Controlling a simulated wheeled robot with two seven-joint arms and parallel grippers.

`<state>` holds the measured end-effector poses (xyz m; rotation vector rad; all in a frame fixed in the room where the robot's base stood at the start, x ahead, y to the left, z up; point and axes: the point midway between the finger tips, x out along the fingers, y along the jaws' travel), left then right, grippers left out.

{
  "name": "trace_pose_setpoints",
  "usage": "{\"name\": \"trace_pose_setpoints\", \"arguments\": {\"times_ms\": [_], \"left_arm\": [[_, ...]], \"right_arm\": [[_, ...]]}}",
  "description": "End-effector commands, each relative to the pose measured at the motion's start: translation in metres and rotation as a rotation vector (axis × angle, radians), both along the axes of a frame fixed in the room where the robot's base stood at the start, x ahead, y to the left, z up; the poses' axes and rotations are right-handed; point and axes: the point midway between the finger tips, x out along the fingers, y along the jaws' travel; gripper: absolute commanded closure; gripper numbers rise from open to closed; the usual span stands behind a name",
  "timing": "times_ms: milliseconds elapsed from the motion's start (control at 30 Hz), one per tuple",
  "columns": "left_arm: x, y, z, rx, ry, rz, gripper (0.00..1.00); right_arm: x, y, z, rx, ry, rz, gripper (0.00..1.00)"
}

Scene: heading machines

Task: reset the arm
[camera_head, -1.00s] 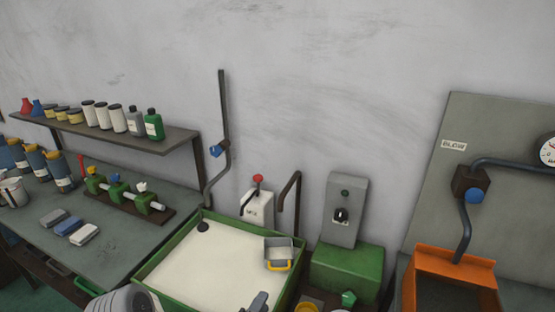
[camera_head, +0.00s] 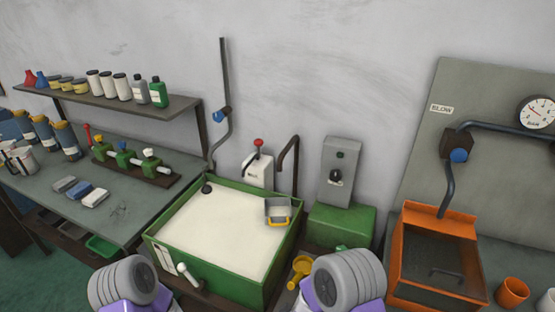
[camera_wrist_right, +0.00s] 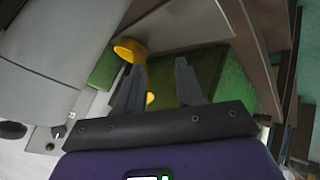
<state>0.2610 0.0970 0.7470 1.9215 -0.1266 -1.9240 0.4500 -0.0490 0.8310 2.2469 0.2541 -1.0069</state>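Grey ribbed parts of my two arms show at the bottom edge of the head view, one on the left and one right of centre, with purple parts below them. Neither gripper shows in the head view. In the right wrist view my right gripper (camera_wrist_right: 160,68) has its two dark fingers apart with nothing between them. Behind the fingers are a green surface and a yellow round thing, which sits beside the left fingertip. My left gripper is out of view.
A workbench (camera_head: 125,212) is at left, below a shelf (camera_head: 120,110).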

Motion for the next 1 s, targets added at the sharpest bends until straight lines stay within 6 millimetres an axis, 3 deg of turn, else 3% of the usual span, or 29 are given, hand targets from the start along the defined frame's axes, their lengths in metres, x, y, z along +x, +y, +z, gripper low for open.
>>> {"name": "trace_pose_setpoints", "arguments": {"times_ms": [33,100,200,400,500,667,1000], "left_arm": [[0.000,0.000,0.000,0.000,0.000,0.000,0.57],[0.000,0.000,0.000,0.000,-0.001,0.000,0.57],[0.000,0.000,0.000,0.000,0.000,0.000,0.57],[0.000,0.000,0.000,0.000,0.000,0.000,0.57],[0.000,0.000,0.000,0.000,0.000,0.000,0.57],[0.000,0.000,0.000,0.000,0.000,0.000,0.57],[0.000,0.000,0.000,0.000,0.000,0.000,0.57]], "right_arm": [[-0.016,-0.014,-0.021,0.103,0.085,-0.066,0.63],[-0.041,-0.026,-0.043,0.246,0.198,-0.160,0.63],[-0.082,-0.037,-0.066,0.433,0.367,-0.311,0.63],[-0.155,-0.046,-0.083,0.677,0.650,-0.585,0.63],[-0.177,-0.047,-0.084,0.733,0.733,-0.668,0.63],[-0.189,-0.047,-0.083,0.763,0.781,-0.718,0.63],[-0.188,-0.047,-0.084,0.762,0.781,-0.719,0.63]]}}
